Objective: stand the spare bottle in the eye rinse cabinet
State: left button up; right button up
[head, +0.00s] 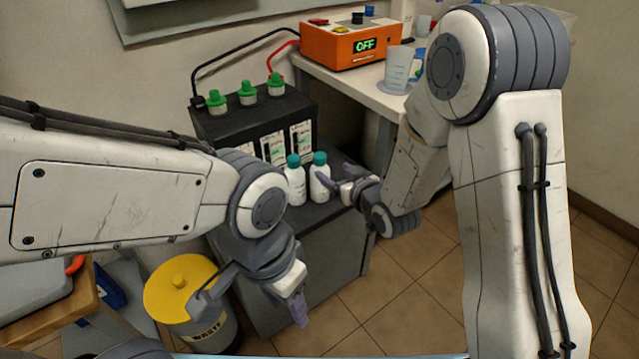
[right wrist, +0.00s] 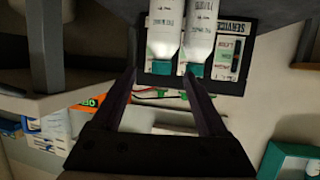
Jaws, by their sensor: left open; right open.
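Two white bottles with teal caps stand side by side on a grey cabinet, a left bottle (head: 295,182) and a right bottle (head: 320,182). I cannot tell which is the spare. Both also show upside down in the right wrist view, one at left (right wrist: 165,30) and one at right (right wrist: 199,35). My right gripper (head: 338,184) is open and empty beside the right bottle; in its wrist view the fingers (right wrist: 160,75) spread below the caps. My left gripper (head: 252,303) is open, low by the waste bin. A teal-framed box (right wrist: 270,160) is partly cut off; I cannot tell whether it is the eye rinse cabinet.
A black battery (head: 255,125) with green-capped terminals stands behind the bottles on the grey cabinet (head: 325,255). An orange charger (head: 345,48) reading OFF and a clear beaker (head: 397,68) are on a white table. A yellow-lidded waste bin (head: 170,297) stands left. Tiled floor is free at right.

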aim_at(323, 163)
jog(key=x, duration=0.8)
jog(key=shift+w+a+r, duration=0.25)
jog(key=shift+w+a, duration=0.05)
grip_shut()
dwell(1.1)
